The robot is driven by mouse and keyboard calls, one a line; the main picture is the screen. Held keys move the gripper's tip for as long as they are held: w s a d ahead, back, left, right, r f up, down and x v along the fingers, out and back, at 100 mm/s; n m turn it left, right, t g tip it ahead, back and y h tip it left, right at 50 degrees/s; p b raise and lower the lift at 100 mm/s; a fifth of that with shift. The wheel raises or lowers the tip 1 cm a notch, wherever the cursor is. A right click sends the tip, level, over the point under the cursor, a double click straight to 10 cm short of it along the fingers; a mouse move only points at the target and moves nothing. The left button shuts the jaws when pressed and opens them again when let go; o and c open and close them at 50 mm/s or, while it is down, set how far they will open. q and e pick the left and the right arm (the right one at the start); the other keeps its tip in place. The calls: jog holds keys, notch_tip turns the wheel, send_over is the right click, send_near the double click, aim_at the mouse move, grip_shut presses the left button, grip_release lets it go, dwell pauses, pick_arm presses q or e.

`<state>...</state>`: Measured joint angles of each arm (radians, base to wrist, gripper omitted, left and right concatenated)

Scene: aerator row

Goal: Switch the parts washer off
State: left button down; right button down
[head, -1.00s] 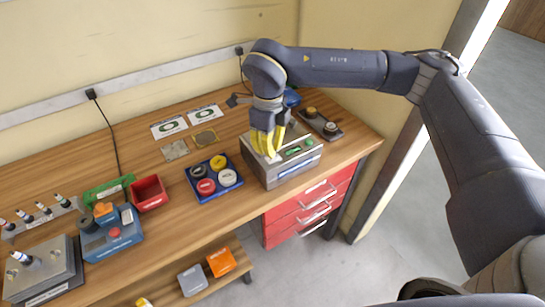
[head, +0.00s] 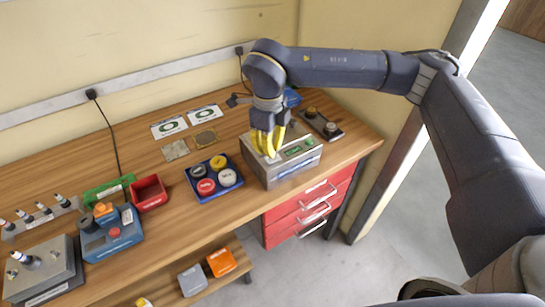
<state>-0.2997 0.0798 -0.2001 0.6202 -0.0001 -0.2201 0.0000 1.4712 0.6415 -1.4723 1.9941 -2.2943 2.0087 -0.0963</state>
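A grey metal box (head: 285,165) with a green display and a blue stripe on its front stands near the right end of the wooden bench; it looks like the parts washer. My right gripper (head: 268,154) has yellow fingers and points down at the left part of the box's top. Its fingertips are at or just above that surface. The fingers look close together, but whether they are shut or hold a control is too small to tell. Any switch under the fingers is hidden. My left gripper is not in the head view.
A blue tray (head: 241,189) with several round caps lies left of the box. A red bin (head: 149,193), a blue device (head: 112,235) and a grey block fixture (head: 44,272) stand further left. A dark plate with knobs (head: 323,125) lies right of the box. Red drawers (head: 312,210) are below.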

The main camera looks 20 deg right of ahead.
aim_at(269, 159)
jog(key=shift+f, duration=2)
dwell(1.2)
jog(key=shift+r, duration=3.5)
